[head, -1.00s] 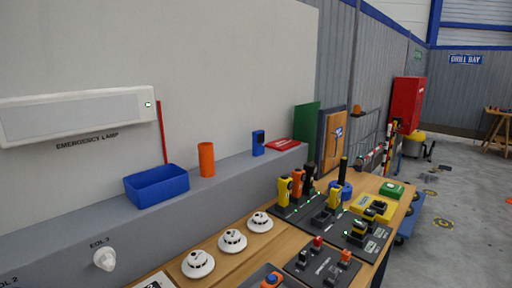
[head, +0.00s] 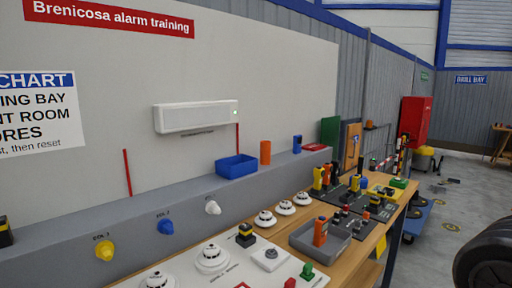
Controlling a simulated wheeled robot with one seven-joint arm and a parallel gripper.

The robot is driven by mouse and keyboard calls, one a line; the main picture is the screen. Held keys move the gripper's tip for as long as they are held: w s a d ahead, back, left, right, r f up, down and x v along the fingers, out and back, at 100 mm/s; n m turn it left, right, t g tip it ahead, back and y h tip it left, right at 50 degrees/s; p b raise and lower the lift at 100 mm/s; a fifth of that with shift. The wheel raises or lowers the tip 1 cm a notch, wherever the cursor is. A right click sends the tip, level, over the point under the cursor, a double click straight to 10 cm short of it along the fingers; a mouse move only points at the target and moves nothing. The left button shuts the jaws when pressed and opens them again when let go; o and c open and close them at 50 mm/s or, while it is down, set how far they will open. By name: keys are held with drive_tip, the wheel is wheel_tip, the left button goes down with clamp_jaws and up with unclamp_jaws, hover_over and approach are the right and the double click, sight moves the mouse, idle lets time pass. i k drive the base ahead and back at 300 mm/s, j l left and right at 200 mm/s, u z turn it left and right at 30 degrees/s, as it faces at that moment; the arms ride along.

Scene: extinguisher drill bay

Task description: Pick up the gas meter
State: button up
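I cannot tell for sure which device is the gas meter; several small handheld ones show. Yellow and orange ones (head: 318,178) stand upright in dark charging bases on the far part of the bench. A black and yellow one (head: 245,234) sits on the white panel. An orange one (head: 320,232) stands in a grey tray (head: 346,253). A blue one (head: 297,144) stands on the grey ledge. Another black and yellow one (head: 5,234) is cut off at the left edge. My gripper is not in view; no device is seen held.
The wooden bench (head: 384,228) runs along the wall. White detectors (head: 265,218) stand on it. A blue bin (head: 236,166) and orange cylinder (head: 265,152) are on the ledge (head: 130,205). A blue cart (head: 417,219) stands beyond. The floor (head: 440,250) to the right is mostly clear.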

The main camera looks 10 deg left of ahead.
sight(297, 145)
drive_tip(key=i+u, duration=0.15)
drive_tip(key=u, duration=1.85)
drive_tip(key=i+l+u, duration=0.1)
drive_tip(key=l, duration=0.8)
drive_tip(key=i+l, duration=0.1)
drive_tip(key=l, duration=0.8)
drive_tip(key=l+u, duration=0.15)
drive_tip(key=l, duration=0.75)
drive_tip(key=i, duration=0.05)
